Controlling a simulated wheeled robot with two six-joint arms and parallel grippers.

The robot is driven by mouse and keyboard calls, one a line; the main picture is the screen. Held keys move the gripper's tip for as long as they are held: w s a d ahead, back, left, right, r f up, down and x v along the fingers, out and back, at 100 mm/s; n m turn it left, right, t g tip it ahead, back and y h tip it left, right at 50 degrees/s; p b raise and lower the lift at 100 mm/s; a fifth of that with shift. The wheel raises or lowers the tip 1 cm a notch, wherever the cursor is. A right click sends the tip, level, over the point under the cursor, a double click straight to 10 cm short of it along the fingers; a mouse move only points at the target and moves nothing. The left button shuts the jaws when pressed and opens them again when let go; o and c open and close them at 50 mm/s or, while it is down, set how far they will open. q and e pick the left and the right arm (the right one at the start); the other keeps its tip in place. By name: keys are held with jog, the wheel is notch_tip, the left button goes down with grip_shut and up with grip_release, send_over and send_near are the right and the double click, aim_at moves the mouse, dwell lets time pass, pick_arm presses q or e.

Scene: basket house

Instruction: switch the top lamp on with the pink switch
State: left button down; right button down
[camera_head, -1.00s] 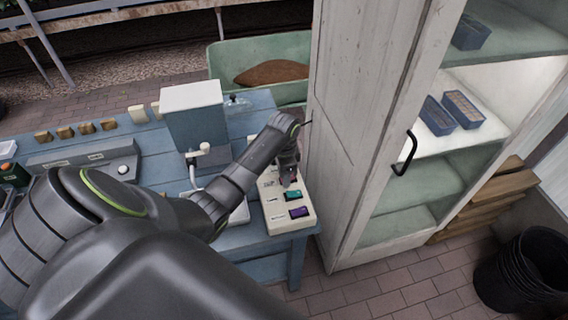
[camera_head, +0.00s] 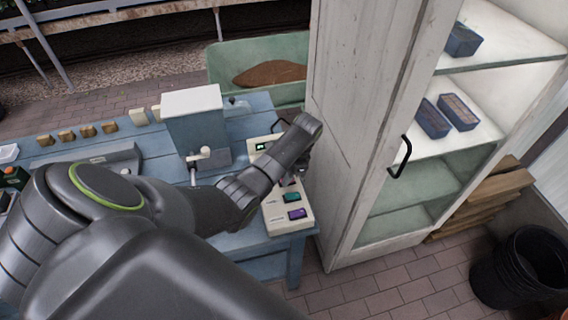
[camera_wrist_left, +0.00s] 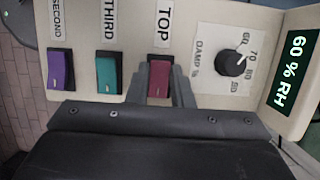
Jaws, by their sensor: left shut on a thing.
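The pink switch (camera_wrist_left: 159,82), dark pink and labelled TOP, is on the cream control panel (camera_head: 274,216). The fingers of my left gripper (camera_wrist_left: 161,74) straddle it, shut on it. In the head view my left arm hides this switch, and the fingertips are mostly hidden. The teal switch (camera_wrist_left: 109,74), labelled THIRD, and the purple switch (camera_wrist_left: 61,70), labelled SECOND, are beside it. In the cabinet, the top shelf (camera_head: 500,40) and the shelf below it (camera_head: 480,90) look brightly lit; the lower shelves are dim green. My right gripper is not in view.
The panel also has a black knob (camera_wrist_left: 231,63) and a display (camera_wrist_left: 293,73) reading 60 % RH. The white cabinet door (camera_head: 355,120) stands close to the right of the panel. A grey-blue box (camera_head: 193,118) stands on the blue table (camera_head: 235,245). A black bin (camera_head: 520,270) is at right.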

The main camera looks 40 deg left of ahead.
pick_arm(q)
jog(key=shift+w+d+g+y, duration=0.2)
jog(key=shift+g+y, duration=0.3)
jog(key=shift+g, duration=0.1)
jog(key=c, duration=1.3)
grip_release()
jog(key=shift+r, duration=0.1)
